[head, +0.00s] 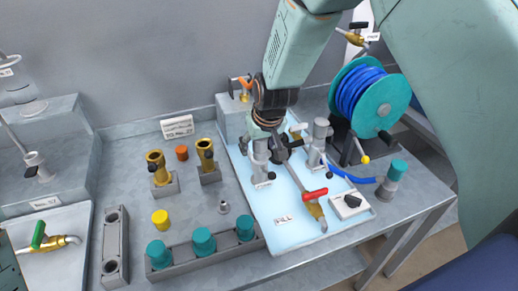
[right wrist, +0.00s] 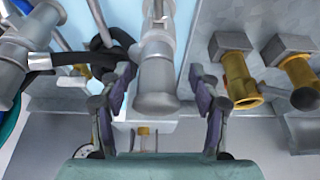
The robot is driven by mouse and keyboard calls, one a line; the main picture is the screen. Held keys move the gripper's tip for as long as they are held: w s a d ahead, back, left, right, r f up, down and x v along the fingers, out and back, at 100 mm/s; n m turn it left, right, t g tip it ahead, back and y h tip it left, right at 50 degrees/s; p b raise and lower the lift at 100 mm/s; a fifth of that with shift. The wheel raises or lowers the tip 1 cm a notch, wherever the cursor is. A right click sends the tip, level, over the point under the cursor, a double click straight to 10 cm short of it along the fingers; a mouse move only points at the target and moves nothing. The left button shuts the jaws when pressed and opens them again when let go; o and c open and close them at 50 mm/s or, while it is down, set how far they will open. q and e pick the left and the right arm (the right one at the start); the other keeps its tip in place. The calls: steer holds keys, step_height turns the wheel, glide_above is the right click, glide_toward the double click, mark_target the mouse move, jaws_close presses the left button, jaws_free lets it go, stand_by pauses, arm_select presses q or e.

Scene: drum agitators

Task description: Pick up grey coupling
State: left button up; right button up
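A grey coupling (head: 261,158) stands on the pale blue mat, partly hidden by my right gripper in the head view. In the right wrist view the grey coupling (right wrist: 155,80) lies between the two fingers, with a gap on each side. My right gripper (head: 275,148) is above and beside it, open, its dark fingers (right wrist: 160,90) apart. A second grey coupling (head: 319,138) with a handle stands further right on the mat. My left gripper is not in view.
Two brass couplings (head: 157,167) stand in grey holders left of the mat. A rack with teal caps (head: 203,242) sits in front. A red-handled valve (head: 314,194) lies on the mat (head: 278,205). A blue hose reel (head: 368,95) stands at the right. A yellow cap (head: 160,219) stands on the bench.

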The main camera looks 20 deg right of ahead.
steer(key=shift+w+d+f, duration=0.2)
steer(key=shift+d, duration=0.1)
steer(key=c, duration=0.5)
steer(key=shift+a+r, duration=0.1)
steer(key=shift+a, duration=0.15)
steer(key=c, duration=0.4)
steer(key=shift+d, duration=0.15)
jaws_close()
steer(key=shift+r, duration=0.15)
step_height(320, 180, up, 10)
steer(key=shift+f, duration=0.1)
